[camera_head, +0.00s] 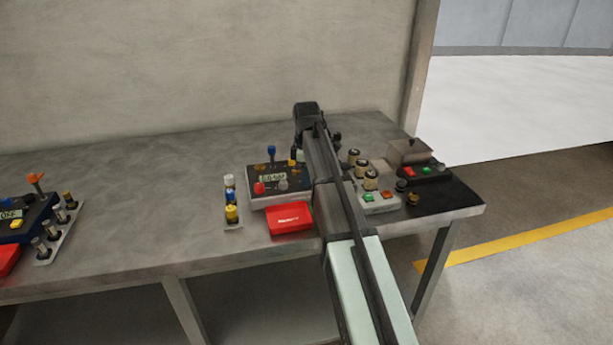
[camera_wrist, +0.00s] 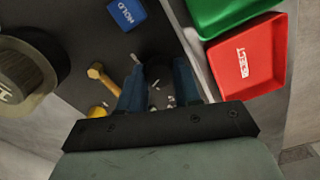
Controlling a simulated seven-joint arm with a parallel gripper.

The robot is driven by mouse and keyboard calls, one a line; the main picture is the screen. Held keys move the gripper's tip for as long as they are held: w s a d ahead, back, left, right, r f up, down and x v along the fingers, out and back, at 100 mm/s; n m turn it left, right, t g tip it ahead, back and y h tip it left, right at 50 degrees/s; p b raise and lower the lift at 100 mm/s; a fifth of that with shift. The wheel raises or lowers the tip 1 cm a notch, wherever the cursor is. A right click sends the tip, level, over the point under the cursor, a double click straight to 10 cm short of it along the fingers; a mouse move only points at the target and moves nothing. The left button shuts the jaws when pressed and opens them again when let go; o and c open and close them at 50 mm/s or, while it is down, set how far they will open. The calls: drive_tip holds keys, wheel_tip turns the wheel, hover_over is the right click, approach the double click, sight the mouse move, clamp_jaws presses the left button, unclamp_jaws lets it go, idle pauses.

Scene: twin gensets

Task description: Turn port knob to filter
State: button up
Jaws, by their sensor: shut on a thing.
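My gripper (camera_wrist: 158,85) shows in the wrist view with its two blue fingers over a dark panel. It is shut on a small knob, mostly hidden between the fingers; I cannot read its position. Small white marks lie around it on the panel.
A round beige-topped piece (camera_wrist: 25,75) stands at left.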

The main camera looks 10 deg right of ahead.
drive_tip(key=m, duration=1.3)
drive_tip(key=shift+m, duration=0.4)
idle(0.4)
drive_tip(key=o, duration=1)
drive_tip(key=shift+o, duration=0.2)
drive_tip(key=shift+r, duration=0.15)
wheel_tip(320, 180, up, 14)
drive_tip(key=shift+f, duration=0.2)
